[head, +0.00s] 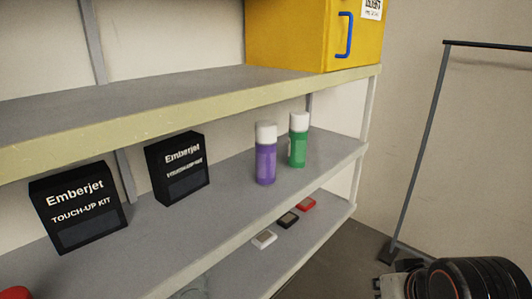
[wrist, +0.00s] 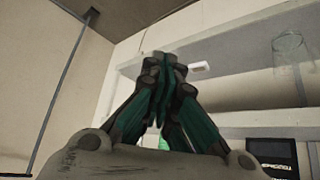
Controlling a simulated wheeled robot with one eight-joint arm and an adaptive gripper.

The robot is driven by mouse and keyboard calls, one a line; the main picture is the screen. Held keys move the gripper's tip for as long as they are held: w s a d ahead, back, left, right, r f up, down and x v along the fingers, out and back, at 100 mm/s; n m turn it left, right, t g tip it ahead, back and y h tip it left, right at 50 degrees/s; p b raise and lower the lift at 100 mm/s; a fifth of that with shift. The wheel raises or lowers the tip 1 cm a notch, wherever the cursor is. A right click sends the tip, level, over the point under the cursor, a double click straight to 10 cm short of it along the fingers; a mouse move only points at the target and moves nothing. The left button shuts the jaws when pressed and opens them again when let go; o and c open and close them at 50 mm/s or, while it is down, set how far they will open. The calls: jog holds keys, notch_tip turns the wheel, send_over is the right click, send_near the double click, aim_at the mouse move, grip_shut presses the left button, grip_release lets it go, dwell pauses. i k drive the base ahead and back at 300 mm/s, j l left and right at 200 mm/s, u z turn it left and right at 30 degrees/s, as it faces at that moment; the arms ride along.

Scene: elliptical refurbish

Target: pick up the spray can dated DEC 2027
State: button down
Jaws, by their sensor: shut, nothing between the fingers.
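Two spray cans with white caps stand upright on the middle shelf in the head view: a purple one (head: 265,155) and, just right of it and farther back, a green one (head: 298,141). Each has a paler label, but no date can be read on either. My gripper (wrist: 164,62) shows in the wrist view with its fingers together and nothing between them. It is apart from the shelves. A small green patch (wrist: 163,143) shows behind the fingers, mostly hidden; I cannot tell for sure what it is. The gripper's fingertips do not show in the head view.
Two black Emberjet boxes (head: 78,207) (head: 179,169) stand left of the cans. A yellow cabinet (head: 305,35) with a blue handle sits on the top shelf (head: 200,116). Small white, black and red items (head: 264,239) lie on the lower shelf. A grey rack (head: 425,140) stands right.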

aim_at(265, 131)
jog(key=i+j+u, duration=0.3)
jog(key=u, duration=0.15)
jog(key=k+j+u, duration=0.1)
jog(key=k+u, duration=0.15)
jog(key=i+z, duration=0.25)
